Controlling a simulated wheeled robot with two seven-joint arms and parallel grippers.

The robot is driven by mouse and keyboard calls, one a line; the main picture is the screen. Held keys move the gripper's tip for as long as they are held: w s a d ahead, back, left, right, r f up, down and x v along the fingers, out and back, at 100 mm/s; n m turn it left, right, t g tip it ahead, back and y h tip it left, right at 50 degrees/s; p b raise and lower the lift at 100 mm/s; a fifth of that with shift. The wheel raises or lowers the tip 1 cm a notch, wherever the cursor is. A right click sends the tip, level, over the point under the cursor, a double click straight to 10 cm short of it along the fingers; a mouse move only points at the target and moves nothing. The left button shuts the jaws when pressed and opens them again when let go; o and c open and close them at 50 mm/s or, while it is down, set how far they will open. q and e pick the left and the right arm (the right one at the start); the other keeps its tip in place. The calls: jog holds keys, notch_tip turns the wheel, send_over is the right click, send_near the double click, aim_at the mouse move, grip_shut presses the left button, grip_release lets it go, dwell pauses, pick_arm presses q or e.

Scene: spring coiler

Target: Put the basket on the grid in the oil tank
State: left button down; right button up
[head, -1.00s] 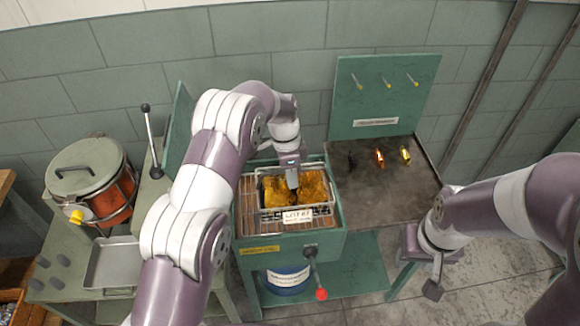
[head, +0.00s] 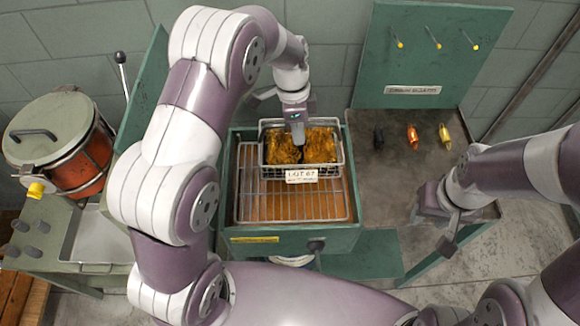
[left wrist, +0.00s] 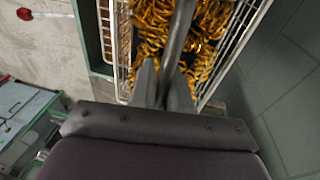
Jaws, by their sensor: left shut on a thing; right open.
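The wire basket (head: 337,171) is full of golden coiled springs and carries a white label reading LOT 07. It is over the back part of the oil tank (head: 350,232), and I cannot tell whether it touches the grid. The grid (head: 270,205) is a wire rack over brown oil, bare in front of the basket. My left gripper (head: 297,140) is shut on the basket's bar at its middle. In the left wrist view the fingers (left wrist: 165,85) close around a dark bar (left wrist: 178,45) above the springs. My right gripper (head: 445,228) is open and empty, right of the tank.
A red pot with a lid (head: 62,150) and a metal tray (head: 95,240) stand on the left bench. The dark table (head: 390,180) right of the tank holds small black, red and yellow pieces. A green pegboard (head: 430,55) stands behind it.

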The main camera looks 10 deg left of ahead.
aim_at(289, 154)
pick_arm(q)
jog(key=s, duration=0.2)
jog(key=s+a+f, duration=0.1)
jog(key=shift+s+a+f+p, duration=0.1)
jog(key=shift+s+p, duration=0.25)
notch_tip(289, 154, down, 4)
jog(key=shift+r+p, duration=0.1)
jog(key=shift+p, duration=0.4)
jog(key=shift+w+f, duration=0.1)
jog(key=shift+f, duration=0.2)
pick_arm(e)
notch_tip(289, 154, up, 3)
jog(key=shift+f, duration=0.15)
pick_arm(q)
jog(key=c, duration=1.1)
grip_release()
jog(key=shift+f, duration=0.1)
pick_arm(e)
jog(key=shift+f, duration=0.1)
